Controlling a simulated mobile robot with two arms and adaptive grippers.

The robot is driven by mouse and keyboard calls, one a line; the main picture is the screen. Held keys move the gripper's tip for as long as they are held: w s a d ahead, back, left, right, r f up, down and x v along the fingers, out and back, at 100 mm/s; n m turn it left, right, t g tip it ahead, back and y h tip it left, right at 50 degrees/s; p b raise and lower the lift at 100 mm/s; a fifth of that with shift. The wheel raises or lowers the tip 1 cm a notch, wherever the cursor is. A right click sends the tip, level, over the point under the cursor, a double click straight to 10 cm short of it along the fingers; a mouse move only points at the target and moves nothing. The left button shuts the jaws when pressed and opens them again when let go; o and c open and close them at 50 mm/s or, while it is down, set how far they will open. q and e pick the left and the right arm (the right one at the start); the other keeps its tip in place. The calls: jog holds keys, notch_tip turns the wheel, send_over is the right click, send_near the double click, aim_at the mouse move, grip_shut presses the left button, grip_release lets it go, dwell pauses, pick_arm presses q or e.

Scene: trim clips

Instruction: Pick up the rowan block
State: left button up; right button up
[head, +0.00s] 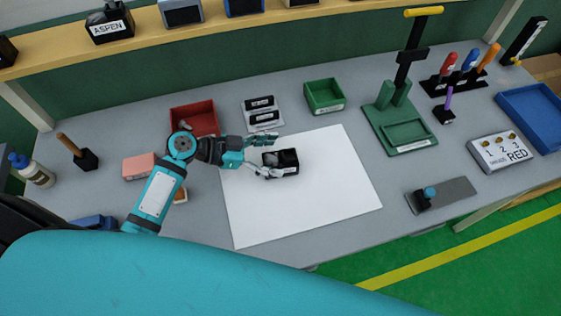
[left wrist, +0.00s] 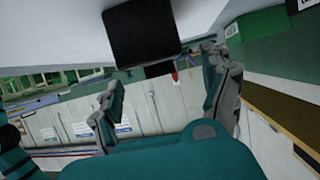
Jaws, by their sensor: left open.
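A black block (head: 288,154) with a grey top piece and a small white label sits on the white sheet (head: 330,205). The label is too small to read, so I cannot confirm it is the rowan block. My left gripper (head: 276,156) is open, reaching in from the left, with its fingers at the block's left side. In the left wrist view the block is a dark square (left wrist: 140,32) at the top, beyond and between the open fingertips (left wrist: 163,80). I cannot tell whether a finger touches it. My right gripper is not in view.
A red bin (head: 194,118), a black-labelled stand (head: 262,113) and a green bin (head: 324,96) stand behind the sheet. A green press (head: 400,125) stands to the right. A pink block (head: 138,167) lies left of my arm. The sheet's front and right are clear.

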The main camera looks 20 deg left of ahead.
aim_at(282, 157)
pick_arm(q)
jog(key=x, duration=0.4)
jog(key=shift+a+f, duration=0.1)
jog(key=shift+f, duration=0.05)
jog(key=c, duration=1.3)
jog(key=shift+c, duration=0.3)
